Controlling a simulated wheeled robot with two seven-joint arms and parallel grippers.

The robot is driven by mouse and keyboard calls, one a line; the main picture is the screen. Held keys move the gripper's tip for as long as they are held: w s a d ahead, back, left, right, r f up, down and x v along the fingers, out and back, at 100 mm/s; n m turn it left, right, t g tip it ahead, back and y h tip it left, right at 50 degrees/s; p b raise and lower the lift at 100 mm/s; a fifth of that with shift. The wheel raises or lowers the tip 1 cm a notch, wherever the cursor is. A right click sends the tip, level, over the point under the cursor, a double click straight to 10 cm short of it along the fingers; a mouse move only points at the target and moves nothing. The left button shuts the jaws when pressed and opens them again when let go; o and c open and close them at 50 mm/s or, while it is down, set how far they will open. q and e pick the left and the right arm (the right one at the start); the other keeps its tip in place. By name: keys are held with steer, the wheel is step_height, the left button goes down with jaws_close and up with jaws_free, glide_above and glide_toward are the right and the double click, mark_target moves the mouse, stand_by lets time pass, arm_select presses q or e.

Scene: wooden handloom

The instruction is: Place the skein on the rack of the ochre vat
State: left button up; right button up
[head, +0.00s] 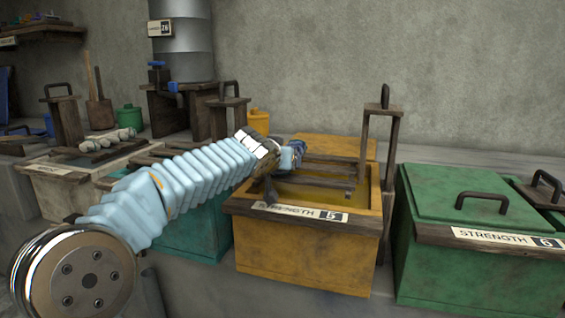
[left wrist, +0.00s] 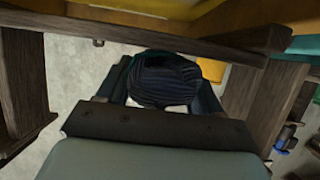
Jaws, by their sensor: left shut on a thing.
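The skein (left wrist: 165,80) is dark navy and wound in close strands. It sits between the fingers of my left gripper (head: 289,157) in the left wrist view, and shows small and dark in the head view (head: 298,147). The gripper is shut on it over the back part of the ochre vat (head: 305,258), labelled strength 5. The vat is open with brownish-yellow liquid inside. Dark wooden bars of its rack (head: 325,183) lie across the top. I cannot tell whether the skein touches the rack. My right gripper is not in view.
A tall wooden post with a handle (head: 378,130) rises at the ochre vat's right side. A lidded green vat (head: 470,265) stands to the right, and a teal vat (head: 195,240) is left, partly behind my arm. Pale skeins (head: 108,140) lie on a rack further left.

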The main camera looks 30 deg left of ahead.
arm_select(q)
steer(key=shift+f, duration=0.15)
steer(key=o, duration=1.2)
steer(key=shift+c, duration=0.2)
steer(key=shift+r, duration=0.25)
steer(key=v, duration=1.2)
